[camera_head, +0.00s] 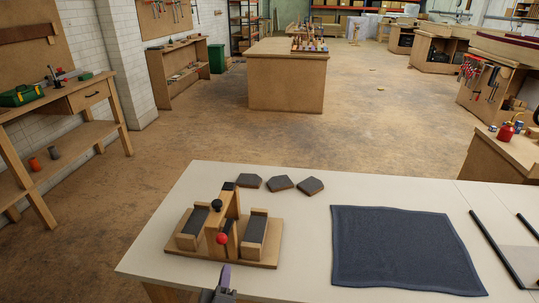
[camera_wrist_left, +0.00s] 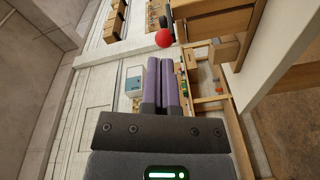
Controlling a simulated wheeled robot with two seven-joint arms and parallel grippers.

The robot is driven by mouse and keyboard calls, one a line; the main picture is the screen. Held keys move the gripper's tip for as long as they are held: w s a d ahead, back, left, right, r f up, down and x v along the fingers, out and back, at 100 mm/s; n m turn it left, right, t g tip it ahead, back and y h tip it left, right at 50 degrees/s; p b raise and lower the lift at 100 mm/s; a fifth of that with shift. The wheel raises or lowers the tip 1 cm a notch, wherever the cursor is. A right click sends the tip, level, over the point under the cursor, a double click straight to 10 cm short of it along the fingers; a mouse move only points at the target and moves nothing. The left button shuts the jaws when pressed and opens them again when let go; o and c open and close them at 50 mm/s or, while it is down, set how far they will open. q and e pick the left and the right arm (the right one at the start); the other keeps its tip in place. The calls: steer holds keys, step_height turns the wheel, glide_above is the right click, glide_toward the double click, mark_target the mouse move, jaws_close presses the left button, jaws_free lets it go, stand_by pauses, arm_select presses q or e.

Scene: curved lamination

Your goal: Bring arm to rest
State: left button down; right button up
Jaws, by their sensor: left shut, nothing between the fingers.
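My left gripper (camera_head: 224,276) shows at the bottom of the head view, just in front of the white table's near edge and below the wooden press. In the left wrist view its two purple fingers (camera_wrist_left: 161,85) lie side by side, shut with nothing between them. The wooden press (camera_head: 225,230) stands on the left part of the table, with dark pads, a black knob (camera_head: 217,204) and a red knob (camera_head: 222,238). The red knob also shows beyond the fingertips in the left wrist view (camera_wrist_left: 164,38). My right gripper is in neither view.
The white table (camera_head: 300,218) carries three dark flat pieces (camera_head: 280,183) behind the press. A dark blue cloth (camera_head: 400,250) lies right of centre, and black rails (camera_head: 497,250) lie at the right. The table is bare between press and cloth. Workbenches (camera_head: 287,82) stand farther off.

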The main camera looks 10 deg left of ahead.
arm_select(q)
steer(key=s+d+f+m+g+h, duration=0.1)
steer(key=s+f+m+g+h, duration=0.15)
steer(key=s+m+g, duration=0.35)
steer(key=s+d+f+m+g+h, duration=0.2)
steer(key=s+m+g+h, duration=0.15)
steer(key=s+m, duration=0.45)
steer(key=s+a+m+g+y, duration=0.35)
steer(key=s+a+g, duration=0.2)
steer(key=s, duration=0.35)
step_height(320, 180, down, 16)
steer(key=s+g, duration=0.1)
steer(key=s, duration=0.2)
steer(key=s+a+f+g, duration=0.1)
steer(key=s+a+f, duration=0.1)
steer(key=s+f, duration=0.8)
steer(key=s+y, duration=0.1)
steer(key=s, duration=0.2)
steer(key=shift+s+a+f, duration=0.2)
steer(key=shift+a+f, duration=0.1)
steer(key=shift+f, duration=0.1)
